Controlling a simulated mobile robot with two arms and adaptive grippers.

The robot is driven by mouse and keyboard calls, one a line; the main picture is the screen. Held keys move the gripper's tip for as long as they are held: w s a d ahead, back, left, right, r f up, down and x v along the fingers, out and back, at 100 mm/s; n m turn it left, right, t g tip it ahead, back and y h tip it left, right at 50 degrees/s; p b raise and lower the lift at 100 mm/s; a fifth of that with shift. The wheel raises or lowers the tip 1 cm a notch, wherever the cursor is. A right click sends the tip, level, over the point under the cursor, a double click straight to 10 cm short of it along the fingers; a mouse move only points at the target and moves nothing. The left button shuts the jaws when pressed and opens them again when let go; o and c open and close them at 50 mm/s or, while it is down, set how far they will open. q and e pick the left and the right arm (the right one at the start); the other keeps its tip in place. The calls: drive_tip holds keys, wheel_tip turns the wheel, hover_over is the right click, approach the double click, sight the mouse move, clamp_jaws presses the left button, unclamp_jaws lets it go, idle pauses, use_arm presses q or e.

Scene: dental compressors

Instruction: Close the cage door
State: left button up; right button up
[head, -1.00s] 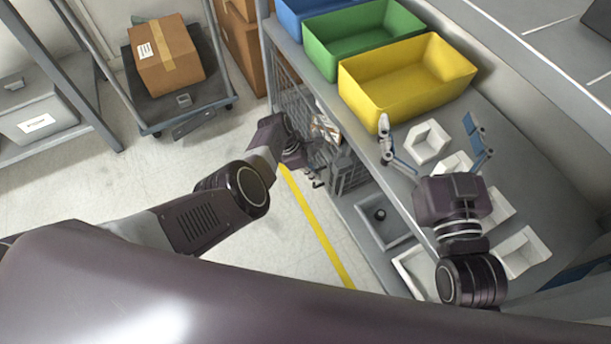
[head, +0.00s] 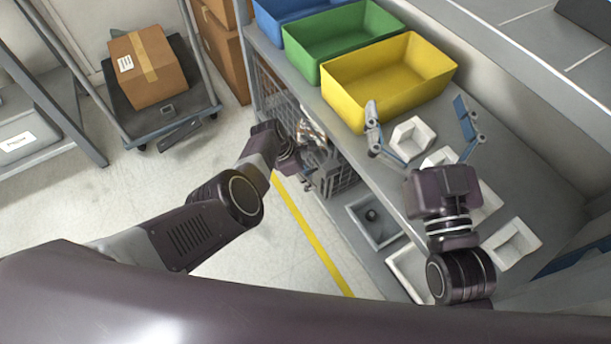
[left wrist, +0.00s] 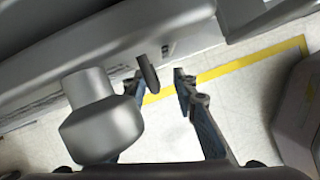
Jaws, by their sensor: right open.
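The cage, with dark wire mesh (head: 278,92), stands under the worktop in the head view. A dark grid panel (head: 336,178) is at its near end; I cannot tell how far the door stands open. My left gripper (head: 312,160) is low beside the mesh and the grid panel, its fingers small and partly hidden. In the left wrist view its two fingers (left wrist: 164,78) are apart, with a dark narrow piece near the left fingertip. A grey rounded part (left wrist: 95,118) covers much of the left finger. My right gripper (head: 420,130) is open and empty above the worktop.
Yellow (head: 388,80), green (head: 340,42) and blue (head: 290,15) bins line the worktop (head: 530,180). Several white trays (head: 512,243) lie near my right gripper. A cart with a cardboard box (head: 147,66) stands at the left. Floor with a yellow line (head: 310,235) is clear.

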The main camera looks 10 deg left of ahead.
use_arm(q)
drive_tip(key=shift+w+r, duration=0.15)
drive_tip(key=shift+r, duration=0.05)
drive_tip(key=s+a, duration=0.4)
drive_tip(key=a, duration=0.7)
drive_tip(key=shift+s+a+r, duration=0.2)
drive_tip(key=shift+a+r, duration=0.15)
drive_tip(key=shift+a, duration=0.05)
